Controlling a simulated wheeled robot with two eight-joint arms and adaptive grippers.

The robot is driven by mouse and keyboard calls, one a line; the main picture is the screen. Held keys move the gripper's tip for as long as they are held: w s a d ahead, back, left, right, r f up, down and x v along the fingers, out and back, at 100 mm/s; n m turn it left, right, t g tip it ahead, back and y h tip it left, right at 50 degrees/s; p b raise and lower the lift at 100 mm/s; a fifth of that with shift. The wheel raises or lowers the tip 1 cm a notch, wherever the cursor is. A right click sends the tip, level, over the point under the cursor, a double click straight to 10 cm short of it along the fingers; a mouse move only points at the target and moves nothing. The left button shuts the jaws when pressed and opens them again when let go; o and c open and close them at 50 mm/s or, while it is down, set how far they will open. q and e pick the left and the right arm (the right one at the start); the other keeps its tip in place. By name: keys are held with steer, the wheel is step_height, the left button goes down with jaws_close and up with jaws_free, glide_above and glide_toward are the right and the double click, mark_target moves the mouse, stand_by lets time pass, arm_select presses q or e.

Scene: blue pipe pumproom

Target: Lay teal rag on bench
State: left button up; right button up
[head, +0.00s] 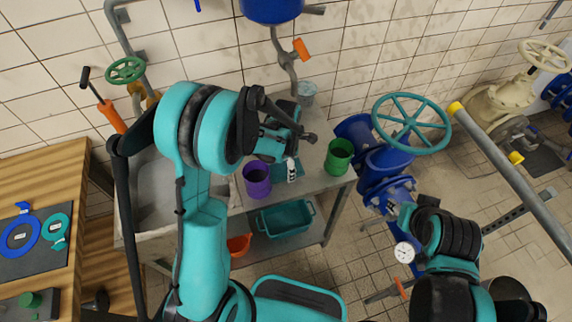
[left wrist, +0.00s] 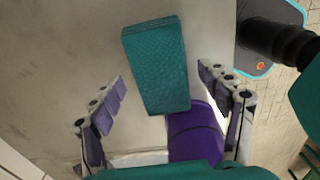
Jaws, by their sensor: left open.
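The teal rag (left wrist: 157,65) is a folded, thick rectangle in the left wrist view, seen over the grey bench top between and beyond my fingertips. In the head view a teal patch of it (head: 279,171) shows beside the purple cup, partly hidden by my gripper. It appears to rest on the bench (head: 318,178). My left gripper (head: 290,165) is over the bench, fingers spread wide, with nothing held; its fingers also show in the left wrist view (left wrist: 161,76). My right arm is at lower right, its gripper not visible.
A purple cup (head: 257,180) stands close to the rag and gripper. A green cup (head: 339,157) stands near the bench's right end, and a clear glass (head: 306,93) at the back. A teal bin (head: 287,218) sits on the lower shelf. Blue valve pipework (head: 385,160) is right of the bench.

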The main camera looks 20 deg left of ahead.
mark_target(286, 167)
arm_select(q)
steer(key=shift+r, duration=0.2)
step_height(286, 167, up, 11)
steer(key=p, duration=0.3)
steer(key=s+a+r+m+t, duration=0.1)
steer(key=s+r+m+t, duration=0.2)
steer(key=m, duration=0.9)
steer(key=s+a+r+m+t, duration=0.1)
steer(key=s+r+m+t, duration=0.3)
steer(key=s+r+m, duration=0.3)
steer(key=s+m, duration=0.5)
steer(key=shift+a+r+m+p, duration=0.2)
steer(key=shift+r+m+p, duration=0.1)
steer(key=shift+r+m, duration=0.1)
steer(key=shift+s, duration=0.1)
